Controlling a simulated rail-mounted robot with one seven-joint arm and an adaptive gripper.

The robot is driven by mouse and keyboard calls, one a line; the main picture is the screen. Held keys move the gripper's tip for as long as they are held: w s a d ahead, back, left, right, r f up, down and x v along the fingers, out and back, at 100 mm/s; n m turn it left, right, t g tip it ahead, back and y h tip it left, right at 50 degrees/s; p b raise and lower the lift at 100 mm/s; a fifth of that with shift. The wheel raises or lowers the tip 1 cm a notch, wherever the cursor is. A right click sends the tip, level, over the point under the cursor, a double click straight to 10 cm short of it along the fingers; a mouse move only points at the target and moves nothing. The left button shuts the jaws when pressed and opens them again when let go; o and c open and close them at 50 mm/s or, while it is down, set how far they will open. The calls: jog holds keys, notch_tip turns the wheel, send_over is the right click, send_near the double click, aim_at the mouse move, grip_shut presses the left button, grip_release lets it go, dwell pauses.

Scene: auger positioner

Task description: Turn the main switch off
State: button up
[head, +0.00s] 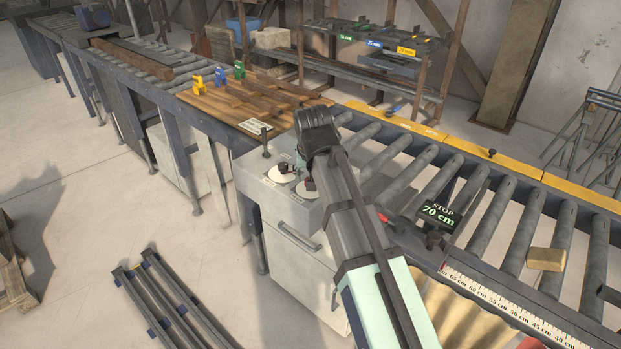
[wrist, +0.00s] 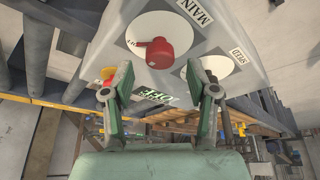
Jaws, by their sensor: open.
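The main switch shows in the wrist view as a red knob (wrist: 152,52) on a white disc beside a label reading MAIN (wrist: 195,11). Its handle points left in the picture, and the small marks beside it are hard to read. My gripper (wrist: 160,90) is open, its two green fingers on either side and below the knob in the picture, with nothing between them. Whether a finger touches the panel cannot be told. In the head view, the grey control box (head: 272,194) stands beside the roller conveyor; my arm covers part of its top, and the fingers are not clear there.
A green display reading OFF (wrist: 156,96), a second white dial (wrist: 210,68) and a yellow-and-red button (wrist: 107,74) sit near the knob. A stop display reading 70 cm (head: 438,212), conveyor rollers and a wooden board (head: 235,100) lie around the box.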

jog(key=v, duration=0.9)
jog(key=shift+s+r, duration=0.1)
jog(key=shift+r, duration=0.05)
